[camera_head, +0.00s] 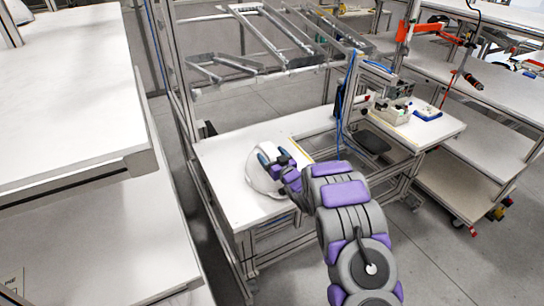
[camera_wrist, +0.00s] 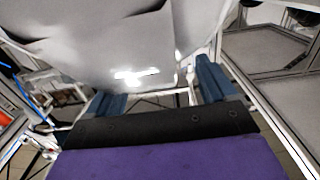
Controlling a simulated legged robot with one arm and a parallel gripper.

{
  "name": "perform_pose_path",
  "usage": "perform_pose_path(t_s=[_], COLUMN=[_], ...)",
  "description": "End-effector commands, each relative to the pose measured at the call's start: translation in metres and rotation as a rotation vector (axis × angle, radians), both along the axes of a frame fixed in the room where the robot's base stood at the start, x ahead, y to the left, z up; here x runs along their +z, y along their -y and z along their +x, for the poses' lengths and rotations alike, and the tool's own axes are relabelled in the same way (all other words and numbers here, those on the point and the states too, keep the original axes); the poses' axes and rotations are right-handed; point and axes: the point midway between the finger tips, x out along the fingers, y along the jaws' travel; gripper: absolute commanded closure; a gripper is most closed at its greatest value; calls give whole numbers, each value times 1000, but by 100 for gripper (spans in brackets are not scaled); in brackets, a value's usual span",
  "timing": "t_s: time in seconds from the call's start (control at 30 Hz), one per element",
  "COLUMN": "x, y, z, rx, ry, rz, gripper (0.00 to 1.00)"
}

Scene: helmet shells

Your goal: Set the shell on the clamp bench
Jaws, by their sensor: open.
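The white helmet shell (camera_head: 262,178) sits on the white top of a bench (camera_head: 225,165) in the head view, near the bench's front edge. My gripper (camera_head: 272,160) is at the shell's upper right side and hides part of it. In the wrist view the pale shell (camera_wrist: 110,45) fills the upper left and middle, close in front of the fingers. My gripper (camera_wrist: 160,88) is open there, with the blue fingers apart and the shell's lower edge between or just beyond them. I cannot tell whether the fingers touch the shell.
Metal frame rails (camera_head: 240,65) stand above the back of the bench. A side shelf with a small box (camera_head: 392,112) and a blue tray (camera_head: 427,112) is at the right. Large white tables (camera_head: 70,90) fill the left. Grey floor (camera_head: 445,255) shows at the lower right.

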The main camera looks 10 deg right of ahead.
Motion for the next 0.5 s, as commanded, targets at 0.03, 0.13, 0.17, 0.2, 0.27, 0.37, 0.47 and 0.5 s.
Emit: perform_pose_path(t_s=[0.03,0.13,0.17,0.2,0.27,0.37,0.47,0.5], x=[0,0,0,1,1,2,2,1], y=[1,2,3,3,5,9,15,17], z=[0,-2,-4,-6,-12,-25,-41,-49], rx=[-1,-1,-1,-1,-2,-2,-4,-4], ry=[0,0,-1,-1,-2,-2,-3,-4], rz=[1,1,0,-1,-2,0,-2,-1], gripper=[15,15,15,15,15,15,15,15])
